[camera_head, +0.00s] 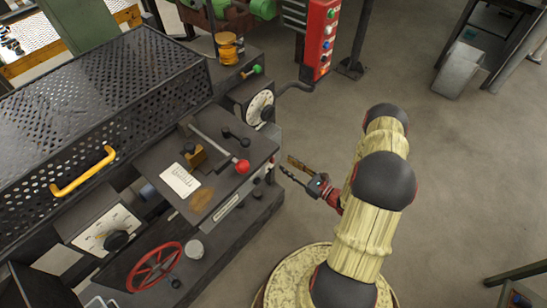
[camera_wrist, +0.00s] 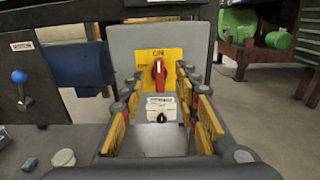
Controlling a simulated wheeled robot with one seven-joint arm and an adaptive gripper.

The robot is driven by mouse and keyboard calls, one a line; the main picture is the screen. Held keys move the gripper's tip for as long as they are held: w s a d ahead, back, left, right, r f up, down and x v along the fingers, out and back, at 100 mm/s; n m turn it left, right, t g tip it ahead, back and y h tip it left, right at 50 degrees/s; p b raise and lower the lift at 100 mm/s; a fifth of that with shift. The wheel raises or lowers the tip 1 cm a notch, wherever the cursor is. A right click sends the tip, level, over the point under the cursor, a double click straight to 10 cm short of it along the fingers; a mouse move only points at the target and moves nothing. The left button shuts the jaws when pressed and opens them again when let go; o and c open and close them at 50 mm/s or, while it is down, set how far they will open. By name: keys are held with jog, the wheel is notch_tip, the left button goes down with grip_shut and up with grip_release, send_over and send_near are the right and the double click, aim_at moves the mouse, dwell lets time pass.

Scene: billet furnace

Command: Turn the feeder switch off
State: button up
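The feeder switch (camera_wrist: 158,72) is a red rotary knob on a yellow plate (camera_wrist: 174,55) marked ON, seen in the wrist view. Its handle stands upright, with its upper end toward the ON label. My gripper (camera_wrist: 160,88) is open, with its yellow-padded fingers to the left and right of the switch in that view. I see no clear contact with the knob. In the head view my gripper (camera_head: 287,166) is just right of the machine's front side, and the switch cannot be made out there.
A white label with a small black knob (camera_wrist: 162,117) is below the switch. In the head view, a lever with a red ball (camera_head: 242,166), a red handwheel (camera_head: 154,267) and a red button box (camera_head: 320,40) are nearby.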

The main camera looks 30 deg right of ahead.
aim_at(274, 156)
jog(key=b+x, duration=0.1)
jog(key=x, duration=0.6)
jog(key=shift+w+a, duration=0.15)
jog(key=c, duration=0.8)
grip_shut()
